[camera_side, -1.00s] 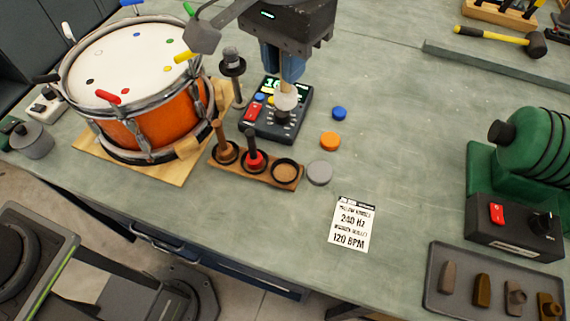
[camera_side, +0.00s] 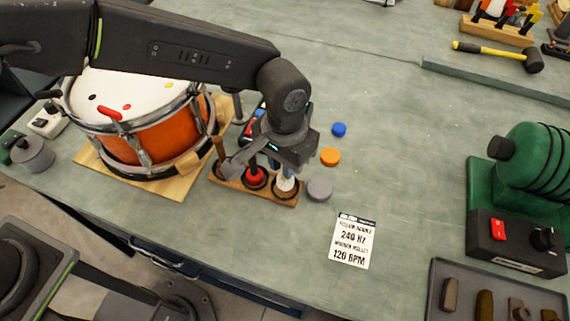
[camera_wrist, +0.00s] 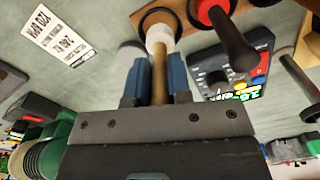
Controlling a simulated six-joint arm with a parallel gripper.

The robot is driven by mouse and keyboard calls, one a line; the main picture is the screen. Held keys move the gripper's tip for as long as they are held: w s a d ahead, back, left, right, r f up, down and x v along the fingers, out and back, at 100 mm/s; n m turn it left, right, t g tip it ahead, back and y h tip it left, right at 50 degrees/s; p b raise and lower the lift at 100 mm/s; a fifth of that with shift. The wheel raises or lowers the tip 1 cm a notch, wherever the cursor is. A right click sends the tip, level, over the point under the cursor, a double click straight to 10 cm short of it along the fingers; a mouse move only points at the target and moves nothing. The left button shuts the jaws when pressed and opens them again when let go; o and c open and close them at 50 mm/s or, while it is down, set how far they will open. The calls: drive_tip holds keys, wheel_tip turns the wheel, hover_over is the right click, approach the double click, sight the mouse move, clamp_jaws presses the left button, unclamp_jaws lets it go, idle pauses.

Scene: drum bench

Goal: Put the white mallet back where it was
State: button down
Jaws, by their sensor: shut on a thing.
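The white mallet has a white head (camera_side: 285,184) and a wooden handle (camera_wrist: 158,85). My gripper (camera_wrist: 159,66), with blue fingers, is shut on the handle. It also shows in the side view (camera_side: 289,168), above the right end of the wooden mallet rack (camera_side: 230,185). The white head is at the rack's right-hand ring, head down and roughly upright. I cannot tell whether it rests on the bottom or hangs slightly above. The red mallet (camera_side: 255,177) stands in the middle ring and a brown mallet (camera_side: 221,150) in the left ring.
The orange drum (camera_side: 150,135) stands left of the rack. A control box (camera_wrist: 235,75) is close behind the rack, partly hidden by my arm in the side view. Grey (camera_side: 319,188), orange (camera_side: 330,157) and blue (camera_side: 339,130) discs lie to the right, near a printed card (camera_side: 352,240).

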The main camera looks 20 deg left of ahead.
drive_tip(key=shift+f, duration=0.8)
drive_tip(key=shift+f, duration=0.1)
drive_tip(key=c, duration=1.1)
unclamp_jaws()
drive_tip(key=shift+o, duration=0.2)
wheel_tip(320, 180, up, 12)
drive_tip(key=shift+r, duration=0.15)
